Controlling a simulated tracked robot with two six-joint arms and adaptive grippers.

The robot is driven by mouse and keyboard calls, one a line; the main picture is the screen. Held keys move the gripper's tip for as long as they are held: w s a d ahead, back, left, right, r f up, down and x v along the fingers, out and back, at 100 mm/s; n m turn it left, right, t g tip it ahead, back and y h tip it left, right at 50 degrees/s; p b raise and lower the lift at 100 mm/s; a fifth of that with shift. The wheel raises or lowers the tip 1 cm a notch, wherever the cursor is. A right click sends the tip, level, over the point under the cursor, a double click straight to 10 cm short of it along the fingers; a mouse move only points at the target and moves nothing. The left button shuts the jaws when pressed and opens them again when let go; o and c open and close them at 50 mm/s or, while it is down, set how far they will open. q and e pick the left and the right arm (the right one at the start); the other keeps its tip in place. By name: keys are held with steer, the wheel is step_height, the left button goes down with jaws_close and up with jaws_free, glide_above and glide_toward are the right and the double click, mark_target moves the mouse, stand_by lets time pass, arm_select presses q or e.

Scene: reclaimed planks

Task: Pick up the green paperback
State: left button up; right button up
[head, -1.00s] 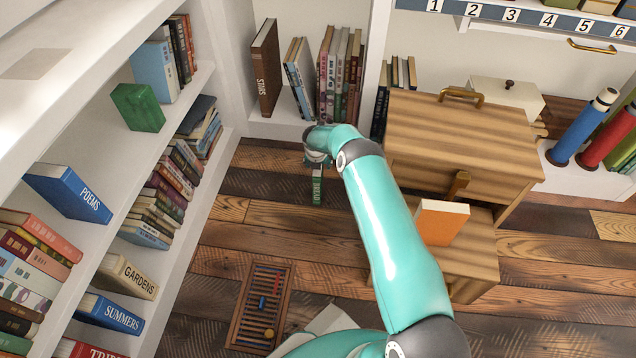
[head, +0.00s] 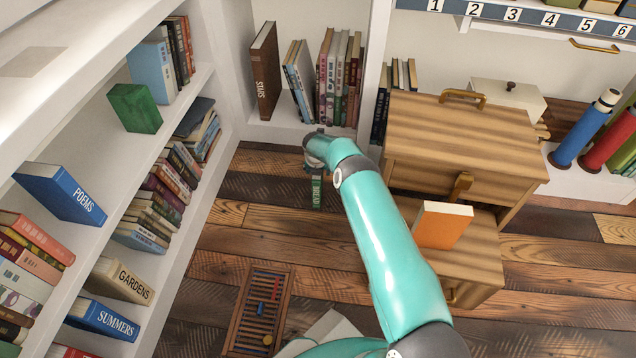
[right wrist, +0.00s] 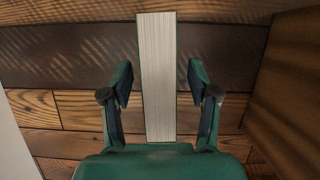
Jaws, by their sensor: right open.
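A green book with BREAD on its spine (head: 317,193) stands on the wooden floor in front of the back bookcase; its top is hidden by my right gripper (head: 315,164). In the right wrist view, the book's pale page edge (right wrist: 157,80) with thin green covers runs between the two fingers of my right gripper (right wrist: 159,82). The fingers are open, with a gap on each side of the book. Another green book (head: 135,108), with no title visible, stands on the left shelf. My left gripper is not in view.
A wooden cabinet (head: 460,140) with an orange book (head: 443,224) in its open lower part stands to the right. An abacus (head: 259,312) lies on the floor in front. The left bookcase (head: 185,262) and back bookcase (head: 290,131) border the floor.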

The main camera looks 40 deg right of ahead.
stand_by(0.3)
jaws_close()
stand_by(0.3)
